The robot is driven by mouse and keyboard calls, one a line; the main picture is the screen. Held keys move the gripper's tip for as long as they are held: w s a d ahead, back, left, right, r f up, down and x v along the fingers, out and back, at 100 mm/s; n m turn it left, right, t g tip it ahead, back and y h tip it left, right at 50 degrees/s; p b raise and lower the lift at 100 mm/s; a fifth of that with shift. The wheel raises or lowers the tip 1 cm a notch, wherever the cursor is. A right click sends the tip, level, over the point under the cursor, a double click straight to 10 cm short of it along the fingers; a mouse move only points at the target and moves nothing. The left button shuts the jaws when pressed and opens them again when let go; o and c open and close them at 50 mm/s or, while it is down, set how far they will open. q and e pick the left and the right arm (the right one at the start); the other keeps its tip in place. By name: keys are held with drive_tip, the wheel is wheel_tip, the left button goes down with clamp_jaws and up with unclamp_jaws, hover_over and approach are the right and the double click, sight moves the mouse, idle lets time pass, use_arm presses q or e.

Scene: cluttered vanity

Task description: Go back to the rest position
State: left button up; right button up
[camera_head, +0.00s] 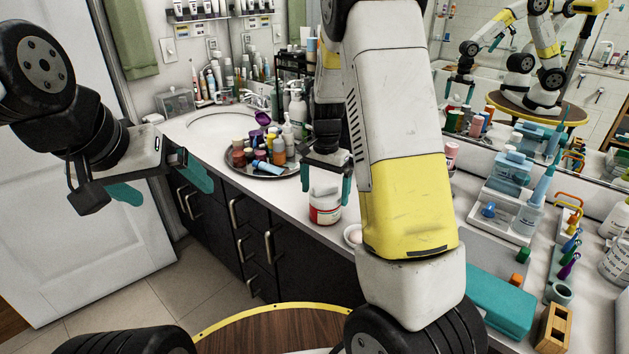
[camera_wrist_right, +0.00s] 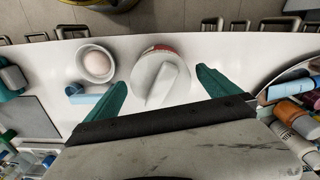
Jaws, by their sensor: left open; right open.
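My left gripper (camera_head: 160,184) is open and empty, held in the air in front of the cabinet doors at the left. My right gripper (camera_head: 326,180) is open above the counter, pointing down over a white-lidded jar (camera_head: 326,210) with a red label. In the right wrist view, my right gripper (camera_wrist_right: 161,88) has one teal finger on each side of the jar's white lid (camera_wrist_right: 160,75), with gaps visible on both sides. The jar stands upright on the counter. My right arm hides part of the counter behind it.
A round tray (camera_head: 236,167) crowded with bottles and jars is left of the jar. A small bowl (camera_wrist_right: 96,82) with a round pale item and a blue tube (camera_wrist_right: 88,98) are close by. A teal box (camera_head: 500,302) and wooden block (camera_head: 553,328) are at right. A mirror (camera_head: 480,95) stands behind.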

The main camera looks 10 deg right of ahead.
wheel_tip(320, 180, up, 7)
drive_tip(key=shift+s+r, duration=0.1)
drive_tip(key=shift+r, duration=0.05)
drive_tip(key=s+r+n+t, duration=0.2)
drive_tip(key=s+r+n, duration=0.1)
drive_tip(key=s, duration=0.5)
drive_tip(key=s+a+r+n+t+y, duration=0.1)
drive_tip(key=s+r+n+t, duration=0.1)
drive_tip(key=s+r, duration=0.4)
drive_tip(key=s+a+r+n+t+y, duration=0.1)
drive_tip(key=s+r+n+t, duration=0.1)
drive_tip(key=s+r, duration=0.3)
drive_tip(key=s+n, duration=0.1)
drive_tip(key=s, duration=0.3)
drive_tip(key=shift+s+n, duration=0.35)
drive_tip(key=shift+n, duration=0.05)
